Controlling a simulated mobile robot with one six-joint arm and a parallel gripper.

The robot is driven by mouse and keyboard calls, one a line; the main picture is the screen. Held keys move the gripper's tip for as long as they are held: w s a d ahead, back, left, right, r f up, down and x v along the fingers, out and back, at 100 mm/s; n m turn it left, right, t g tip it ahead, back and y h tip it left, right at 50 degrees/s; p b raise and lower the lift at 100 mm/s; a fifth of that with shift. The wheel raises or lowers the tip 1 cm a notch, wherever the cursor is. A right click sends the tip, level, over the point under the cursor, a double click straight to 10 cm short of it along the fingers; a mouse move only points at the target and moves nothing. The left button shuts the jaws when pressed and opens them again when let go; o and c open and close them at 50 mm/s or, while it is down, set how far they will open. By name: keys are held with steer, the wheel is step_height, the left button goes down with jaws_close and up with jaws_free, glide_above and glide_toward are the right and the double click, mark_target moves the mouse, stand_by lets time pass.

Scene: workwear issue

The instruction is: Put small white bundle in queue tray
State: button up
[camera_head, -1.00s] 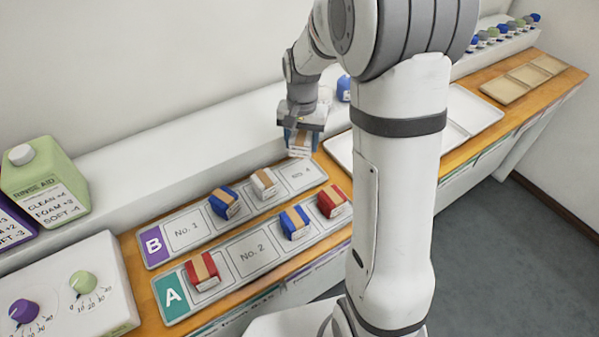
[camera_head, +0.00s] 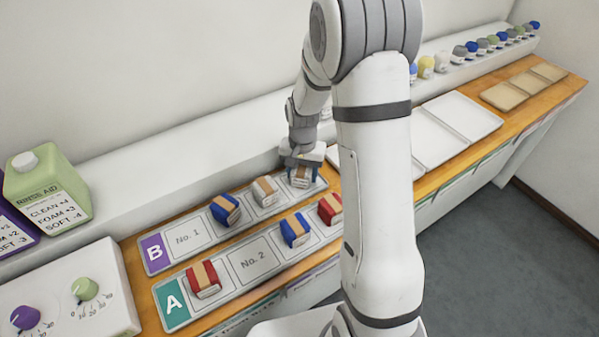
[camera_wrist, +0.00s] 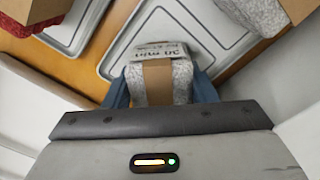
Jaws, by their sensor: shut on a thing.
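My gripper (camera_head: 301,170) is shut on a small white bundle (camera_head: 299,181) with a tan band. In the wrist view the bundle (camera_wrist: 164,82) sits between the blue fingers, its printed label side facing away from the palm. It is over the far right slot of the tray marked B (camera_head: 157,254), where No. 4 was printed. I cannot tell whether it touches the tray. Another white bundle (camera_head: 265,191) lies one slot to the left, and a blue bundle (camera_head: 225,209) beyond it. The slot marked No. 1 (camera_head: 186,239) is empty.
Tray A (camera_head: 171,304) in front holds two red bundles (camera_head: 203,279) and a blue one (camera_head: 295,230); its No. 2 slot is empty. A white ledge (camera_head: 190,160) runs close behind tray B. White trays (camera_head: 462,115) lie to the right, with empty tan trays (camera_head: 503,96) beyond.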

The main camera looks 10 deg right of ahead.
mark_target(302, 168)
steer(key=o, duration=1)
step_height(302, 168, up, 12)
steer(key=s+r+n+t, duration=0.1)
steer(key=s+r, duration=0.1)
steer(key=s, duration=0.5)
steer(key=s+r+n+t, duration=0.1)
steer(key=s+r+n, duration=0.1)
steer(key=s, duration=0.5)
steer(key=s+r+n+t, duration=0.1)
steer(key=s+r+n, duration=0.1)
steer(key=s, duration=0.5)
steer(key=shift+s+a+r, duration=0.25)
steer(key=shift+a+r, duration=0.15)
steer(key=shift+r, duration=0.3)
